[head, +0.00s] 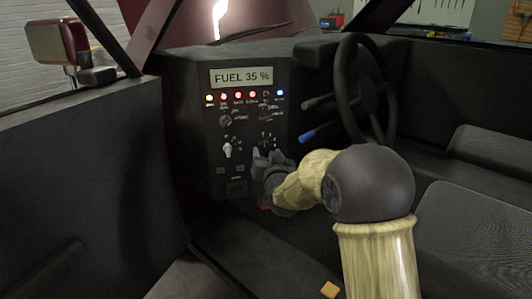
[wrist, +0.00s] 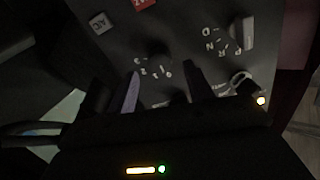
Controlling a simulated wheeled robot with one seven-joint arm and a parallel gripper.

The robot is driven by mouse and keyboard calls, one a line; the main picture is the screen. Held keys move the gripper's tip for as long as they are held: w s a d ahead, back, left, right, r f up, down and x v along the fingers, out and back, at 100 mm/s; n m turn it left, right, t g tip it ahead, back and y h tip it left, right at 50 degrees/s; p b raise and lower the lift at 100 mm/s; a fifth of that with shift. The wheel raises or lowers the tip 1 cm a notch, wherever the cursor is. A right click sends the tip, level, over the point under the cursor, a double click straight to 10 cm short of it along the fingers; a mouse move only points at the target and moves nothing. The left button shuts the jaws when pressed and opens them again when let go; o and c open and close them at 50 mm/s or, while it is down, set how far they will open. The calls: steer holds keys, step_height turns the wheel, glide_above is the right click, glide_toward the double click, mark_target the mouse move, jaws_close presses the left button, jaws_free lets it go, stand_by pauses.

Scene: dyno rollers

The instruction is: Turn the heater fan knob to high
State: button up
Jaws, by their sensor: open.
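The heater fan knob shows in the wrist view as a dark round shape (wrist: 158,50) with the marks 0, 1, 2 and 3 around it. Its pointer is too dark to read. In the head view the fan dial (head: 266,140) is on the lower right of the dash panel, partly hidden by my gripper. My gripper (head: 268,156) is close in front of the panel. In the wrist view my gripper (wrist: 163,78) is open, with one finger on each side of the knob's marked area. I cannot tell whether either finger touches the knob.
A white gear selector (head: 227,149) marked P, R, N, D is left of the fan dial. Above are lit indicators and a display (head: 242,77) reading FUEL 35 %. The steering wheel (head: 363,88) and a blue-tipped lever (head: 307,136) are at the right. An A/C button (wrist: 99,23) is nearby.

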mark_target(265, 147)
steer(key=shift+x, duration=1.6)
steer(key=c, duration=1)
